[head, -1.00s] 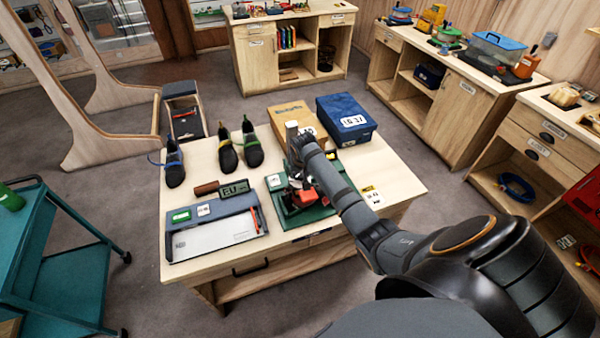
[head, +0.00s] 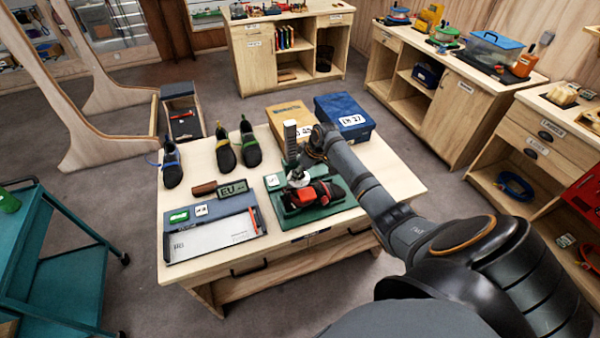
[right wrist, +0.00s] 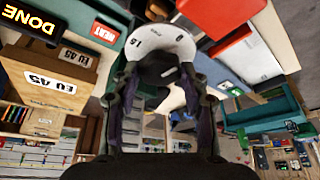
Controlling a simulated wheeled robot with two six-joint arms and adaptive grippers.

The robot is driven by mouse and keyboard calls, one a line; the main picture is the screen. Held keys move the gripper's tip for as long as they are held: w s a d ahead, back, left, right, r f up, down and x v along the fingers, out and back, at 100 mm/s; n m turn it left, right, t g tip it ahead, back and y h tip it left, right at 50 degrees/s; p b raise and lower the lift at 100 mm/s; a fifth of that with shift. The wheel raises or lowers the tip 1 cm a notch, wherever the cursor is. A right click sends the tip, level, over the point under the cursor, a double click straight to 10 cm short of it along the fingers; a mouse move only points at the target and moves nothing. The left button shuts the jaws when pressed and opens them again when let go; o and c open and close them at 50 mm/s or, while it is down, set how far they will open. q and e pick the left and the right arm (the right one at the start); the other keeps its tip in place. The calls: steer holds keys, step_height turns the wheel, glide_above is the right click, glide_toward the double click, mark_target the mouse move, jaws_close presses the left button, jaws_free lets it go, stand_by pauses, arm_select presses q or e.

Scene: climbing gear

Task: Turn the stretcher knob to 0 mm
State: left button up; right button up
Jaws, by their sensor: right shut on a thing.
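My right gripper (right wrist: 160,88) is shut on the knob, a finger on each side. In the head view its fingertips are partly hidden. My left gripper is not in view.
A blue box (head: 345,112) and a cardboard box (head: 288,110) stand behind the stretcher. The table's right front corner is mostly clear.

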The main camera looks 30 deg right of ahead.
steer(key=shift+f+n+b, duration=0.15)
steer(key=shift+n+b, duration=0.2)
steer(key=shift+n, duration=0.55)
steer(key=shift+g+y, duration=0.3)
steer(key=o, duration=1.1)
steer(key=shift+o, duration=0.2)
steer(key=shift+d+r, duration=0.1)
steer(key=shift+r, duration=0.1)
steer(key=v, duration=1.1)
steer(key=shift+s+r, duration=0.25)
steer(key=shift+r, duration=0.1)
steer(key=shift+f, duration=0.1)
